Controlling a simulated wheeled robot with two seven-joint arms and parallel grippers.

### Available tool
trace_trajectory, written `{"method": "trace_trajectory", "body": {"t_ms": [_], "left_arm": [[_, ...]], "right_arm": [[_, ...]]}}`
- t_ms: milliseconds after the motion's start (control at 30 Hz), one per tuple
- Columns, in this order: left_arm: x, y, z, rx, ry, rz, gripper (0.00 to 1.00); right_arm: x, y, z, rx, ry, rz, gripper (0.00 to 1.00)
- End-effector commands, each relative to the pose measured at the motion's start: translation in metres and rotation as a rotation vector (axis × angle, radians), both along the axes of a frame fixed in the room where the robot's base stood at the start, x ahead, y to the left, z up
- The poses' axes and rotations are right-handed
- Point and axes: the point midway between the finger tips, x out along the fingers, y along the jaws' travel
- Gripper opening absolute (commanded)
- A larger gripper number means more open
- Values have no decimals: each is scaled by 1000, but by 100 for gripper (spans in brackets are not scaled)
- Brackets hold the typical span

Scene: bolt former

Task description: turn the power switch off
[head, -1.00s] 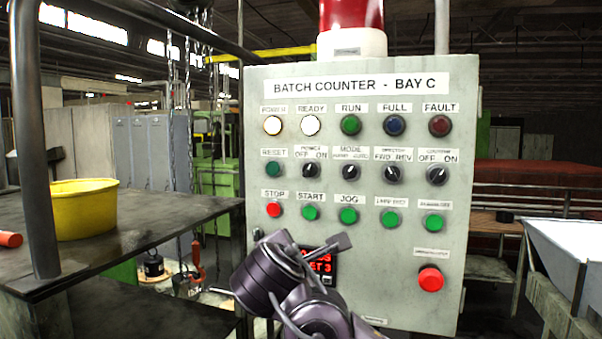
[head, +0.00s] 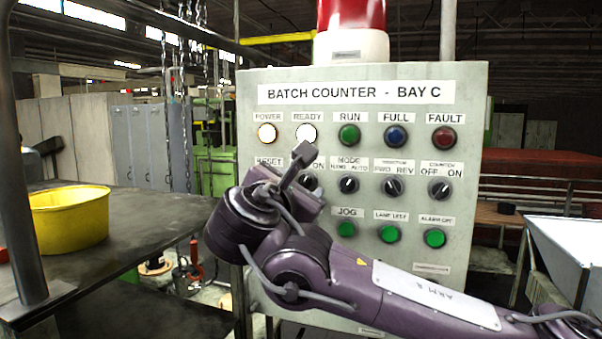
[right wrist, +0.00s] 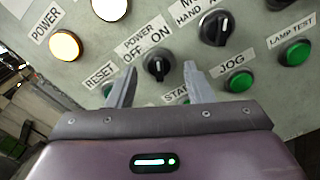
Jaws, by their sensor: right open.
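The power switch is a black rotary knob (right wrist: 157,68) below the POWER OFF/ON label in the right wrist view. In the head view the knob (head: 309,184) is partly hidden by my right gripper (head: 300,168). My right gripper is open, and its two grey fingers (right wrist: 159,80) show on either side of the knob in the wrist view. Whether they touch it I cannot tell. Its exact setting is hard to read. The POWER lamp (head: 267,133) glows warm white. My left gripper is not in view.
The panel (head: 466,200) carries other knobs close by, including the MODE knob (right wrist: 214,27), and green RESET (right wrist: 108,88) and JOG (right wrist: 238,81) buttons. A dark table (head: 130,215) with a yellow bowl (head: 70,222) stands at left.

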Motion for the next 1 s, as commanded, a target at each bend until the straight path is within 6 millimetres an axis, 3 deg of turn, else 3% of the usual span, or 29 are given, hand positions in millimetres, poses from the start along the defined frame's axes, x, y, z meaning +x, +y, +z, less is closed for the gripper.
{"method": "trace_trajectory", "body": {"t_ms": [367, 700, 1000], "left_arm": [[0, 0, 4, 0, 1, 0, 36], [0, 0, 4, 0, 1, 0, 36], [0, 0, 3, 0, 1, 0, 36]], "right_arm": [[8, -3, -1, 0, 0, 1, 46], [8, -3, -1, 1, -1, 1, 3], [8, -3, -1, -32, 10, 1, 2]]}}
